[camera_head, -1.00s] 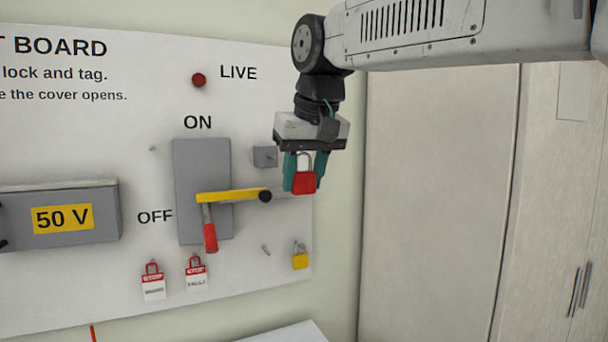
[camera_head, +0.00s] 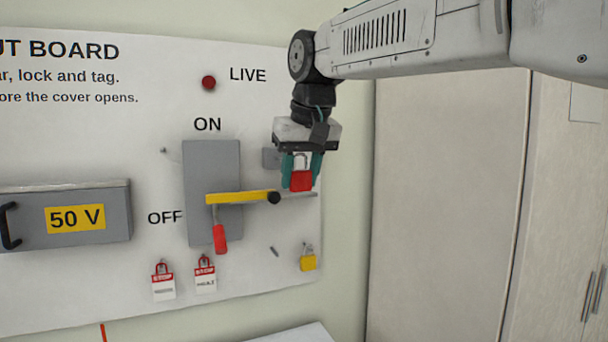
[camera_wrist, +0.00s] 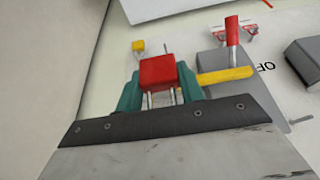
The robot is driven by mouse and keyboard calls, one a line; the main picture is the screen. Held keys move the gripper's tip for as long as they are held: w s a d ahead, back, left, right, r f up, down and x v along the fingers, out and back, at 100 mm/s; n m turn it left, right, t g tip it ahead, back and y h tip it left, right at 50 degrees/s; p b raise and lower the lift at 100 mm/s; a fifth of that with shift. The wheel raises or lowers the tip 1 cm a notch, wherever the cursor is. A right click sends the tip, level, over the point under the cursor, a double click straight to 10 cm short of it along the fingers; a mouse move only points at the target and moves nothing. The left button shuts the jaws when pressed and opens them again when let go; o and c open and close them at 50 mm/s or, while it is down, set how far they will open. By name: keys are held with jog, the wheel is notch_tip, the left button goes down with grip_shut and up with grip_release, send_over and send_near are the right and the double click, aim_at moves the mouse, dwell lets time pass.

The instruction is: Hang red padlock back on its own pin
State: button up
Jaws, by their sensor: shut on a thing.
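My gripper (camera_head: 301,172) is shut on the red padlock (camera_head: 301,181), its teal fingers on either side of it. The padlock hangs upright with its shackle up, in front of the board's right edge. In the wrist view the red padlock (camera_wrist: 158,71) sits between the teal fingers. A bare pin (camera_head: 274,251) sticks out of the board below and left of the gripper. The yellow padlock (camera_head: 308,262) hangs on the board to the right of that pin. Another small pin (camera_head: 164,150) shows left of the switch box.
The grey switch box (camera_head: 212,175) carries a yellow bar (camera_head: 238,198) and a red-handled lever (camera_head: 220,239), close left of my gripper. Two red-topped tags (camera_head: 163,281) hang below. A 50 V box (camera_head: 70,217) is at left. A cabinet (camera_head: 450,200) stands at right.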

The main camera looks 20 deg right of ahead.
send_over(277, 256)
jog(key=s, duration=0.2)
jog(key=shift+s+d, duration=0.2)
jog(key=shift+s, duration=2.1)
jog(key=shift+s+d, duration=0.15)
jog(key=shift+s, duration=2.1)
jog(key=w+a+f+n+y, duration=0.1)
jog(key=w+f+y, duration=0.1)
jog(key=f, duration=1)
jog(key=w+f+n+y, duration=0.1)
jog(key=w+f+n, duration=0.1)
jog(key=f, duration=0.9)
jog(key=shift+g, duration=0.3)
jog(key=shift+w+a+f, duration=0.1)
jog(key=shift+w+f, duration=0.05)
jog(key=shift+w, duration=1.1)
jog(key=shift+w+d+f, duration=0.1)
jog(key=shift+w+f, duration=0.1)
jog(key=shift+w, duration=1.05)
jog(key=shift+w+a+f, duration=0.1)
jog(key=shift+w+f, duration=0.05)
jog(key=shift+w, duration=1.1)
jog(key=shift+w+f, duration=0.25)
jog(key=shift+w, duration=0.4)
